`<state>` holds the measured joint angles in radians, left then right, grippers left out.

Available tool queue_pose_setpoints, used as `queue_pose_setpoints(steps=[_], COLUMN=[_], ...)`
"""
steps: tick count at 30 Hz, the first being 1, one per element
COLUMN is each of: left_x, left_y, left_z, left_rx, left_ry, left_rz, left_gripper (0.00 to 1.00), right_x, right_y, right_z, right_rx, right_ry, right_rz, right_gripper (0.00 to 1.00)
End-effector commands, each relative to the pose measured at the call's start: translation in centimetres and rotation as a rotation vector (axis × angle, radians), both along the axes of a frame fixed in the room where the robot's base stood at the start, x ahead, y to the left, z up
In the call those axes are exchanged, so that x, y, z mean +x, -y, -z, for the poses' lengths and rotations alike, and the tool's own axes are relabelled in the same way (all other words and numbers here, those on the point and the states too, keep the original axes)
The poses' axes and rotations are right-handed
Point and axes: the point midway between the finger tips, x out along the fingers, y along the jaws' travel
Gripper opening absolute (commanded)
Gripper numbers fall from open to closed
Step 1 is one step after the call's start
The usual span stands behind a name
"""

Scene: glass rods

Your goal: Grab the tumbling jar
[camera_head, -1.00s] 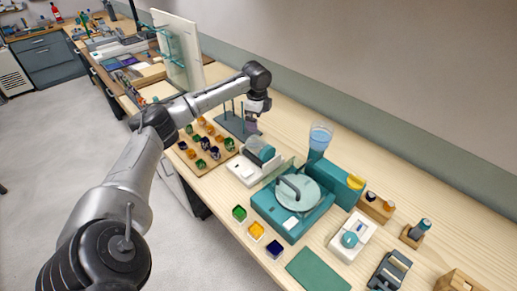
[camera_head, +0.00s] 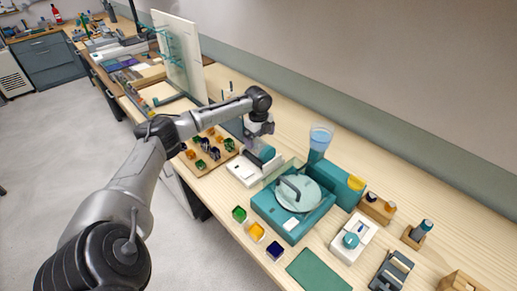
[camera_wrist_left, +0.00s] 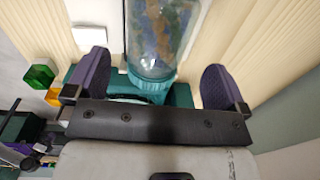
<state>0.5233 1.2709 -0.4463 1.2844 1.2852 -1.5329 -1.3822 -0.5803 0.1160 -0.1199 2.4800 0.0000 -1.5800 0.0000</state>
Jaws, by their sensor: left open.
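The tumbling jar (camera_wrist_left: 162,32) is a clear cylinder with blue, green and brownish bits inside and a ribbed teal cap. In the head view its teal end (camera_head: 267,153) shows on a white base (camera_head: 243,172), and my left arm hides part of it. My left gripper (camera_head: 256,142) is over the jar. In the left wrist view its two purple fingers (camera_wrist_left: 155,82) are spread apart on either side of the jar's capped end, with visible gaps. It is open and empty. My right gripper is not in view.
A teal machine with a round lid (camera_head: 292,207) stands just right of the jar's base. A wooden tray (camera_head: 205,160) of coloured glass pieces lies to the left. A blue cup (camera_head: 320,137) stands behind.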

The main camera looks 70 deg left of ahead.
Motion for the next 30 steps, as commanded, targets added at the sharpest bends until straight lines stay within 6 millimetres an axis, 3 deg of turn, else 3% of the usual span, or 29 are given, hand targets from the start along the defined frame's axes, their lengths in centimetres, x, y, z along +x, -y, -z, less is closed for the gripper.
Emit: queue_pose_setpoints(steps=[8,18,26,30], left_x=[-0.1,-0.2,-0.1,-0.1], left_y=[0.0,-0.1,-0.2,-0.2], left_z=[1.0,5.1,5.6,5.5], left_rx=[0.001,0.000,0.001,0.001], left_ry=[-0.001,-0.001,0.001,0.001], left_rz=[-0.001,-0.002,-0.001,-0.001], left_gripper=[1.00,1.00,1.00,0.89], right_x=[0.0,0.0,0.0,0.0], right_y=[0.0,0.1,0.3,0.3], right_z=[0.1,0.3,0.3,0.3], right_rx=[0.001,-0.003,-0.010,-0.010], right_ry=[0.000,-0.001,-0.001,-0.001], right_rz=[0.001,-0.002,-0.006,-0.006], right_gripper=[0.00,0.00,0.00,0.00])
